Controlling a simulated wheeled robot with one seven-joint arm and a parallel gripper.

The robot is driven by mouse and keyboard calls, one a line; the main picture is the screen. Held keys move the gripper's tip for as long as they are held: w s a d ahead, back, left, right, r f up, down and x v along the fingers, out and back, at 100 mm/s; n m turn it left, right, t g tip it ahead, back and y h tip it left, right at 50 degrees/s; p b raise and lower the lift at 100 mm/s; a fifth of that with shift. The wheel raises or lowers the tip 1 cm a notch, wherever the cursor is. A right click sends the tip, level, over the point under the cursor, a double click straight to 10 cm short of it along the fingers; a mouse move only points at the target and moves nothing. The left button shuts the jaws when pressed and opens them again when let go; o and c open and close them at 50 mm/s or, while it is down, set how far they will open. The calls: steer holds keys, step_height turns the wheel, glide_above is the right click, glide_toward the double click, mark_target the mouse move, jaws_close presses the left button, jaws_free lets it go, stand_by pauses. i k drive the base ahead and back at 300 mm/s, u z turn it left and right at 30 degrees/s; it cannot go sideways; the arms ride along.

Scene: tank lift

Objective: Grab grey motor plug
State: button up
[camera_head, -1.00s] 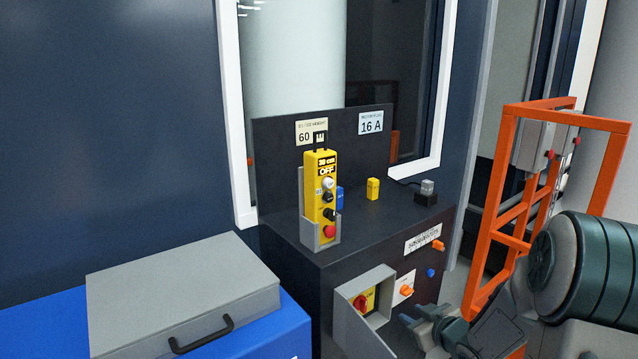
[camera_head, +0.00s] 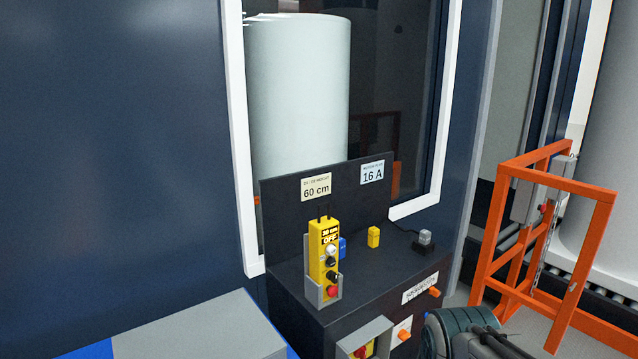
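A small grey plug (camera_head: 425,237) sits upright on a black base at the right end of the dark console top. A thin dark cable runs behind it. A part of my arm shows at the bottom edge, right of the console front. My gripper's fingertips are not in view, so I cannot see whether it is open or shut. Nothing of mine touches the grey plug in this view.
A yellow pendant (camera_head: 323,255) stands in a grey holder on the console (camera_head: 374,267). Blue (camera_head: 342,247) and yellow (camera_head: 373,237) blocks stand between it and the plug. An orange frame (camera_head: 487,240) stands at right. A grey case (camera_head: 205,330) is at bottom left.

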mark_target(425, 235)
steer(key=k, duration=0.55)
steer(key=z, duration=0.65)
steer(key=i, duration=0.35)
steer(key=z, duration=0.65)
steer(key=i, duration=1.45)
steer(key=u, duration=0.9)
steer(key=i, duration=0.55)
